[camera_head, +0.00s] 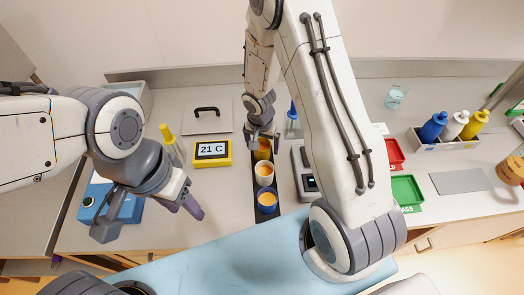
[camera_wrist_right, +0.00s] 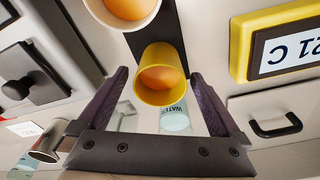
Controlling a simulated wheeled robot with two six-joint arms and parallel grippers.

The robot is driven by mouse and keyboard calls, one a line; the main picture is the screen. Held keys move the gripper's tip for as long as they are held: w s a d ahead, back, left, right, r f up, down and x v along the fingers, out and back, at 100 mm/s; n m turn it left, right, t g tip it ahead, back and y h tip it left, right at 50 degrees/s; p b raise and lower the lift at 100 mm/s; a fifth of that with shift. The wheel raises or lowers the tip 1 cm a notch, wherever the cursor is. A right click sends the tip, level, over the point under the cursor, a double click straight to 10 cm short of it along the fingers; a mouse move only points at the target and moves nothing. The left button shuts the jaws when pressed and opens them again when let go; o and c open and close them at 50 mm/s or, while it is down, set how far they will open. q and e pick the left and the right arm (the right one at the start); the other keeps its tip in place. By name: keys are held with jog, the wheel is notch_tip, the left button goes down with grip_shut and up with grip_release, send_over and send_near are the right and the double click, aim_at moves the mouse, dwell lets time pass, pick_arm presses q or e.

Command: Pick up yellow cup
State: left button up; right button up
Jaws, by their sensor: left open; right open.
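The yellow cup (camera_head: 263,153), with orange contents, stands at the far end of a row of cups on a dark strip. In the right wrist view the yellow cup (camera_wrist_right: 150,95) appears between the two fingers of my right gripper (camera_wrist_right: 160,75), with gaps on both sides. In the head view my right gripper (camera_head: 263,136) is open at the cup's far side and hides part of it. My left gripper (camera_head: 150,218) is open and empty over the left part of the counter.
A white cup (camera_head: 264,179) and a blue cup (camera_head: 267,208) stand in the same row. A yellow display (camera_head: 212,161) reading 21 C is left of it, a scale (camera_head: 303,172) right. A bottle rack (camera_head: 448,143) and green tray (camera_head: 407,191) are further right.

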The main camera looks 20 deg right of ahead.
notch_tip(320, 180, down, 3)
jog(key=shift+r+b, duration=0.15)
jog(key=shift+b, duration=0.2)
jog(key=shift+w+r, duration=0.1)
jog(key=c, duration=1.5)
jog(key=shift+o, duration=0.2)
jog(key=shift+r, duration=0.15)
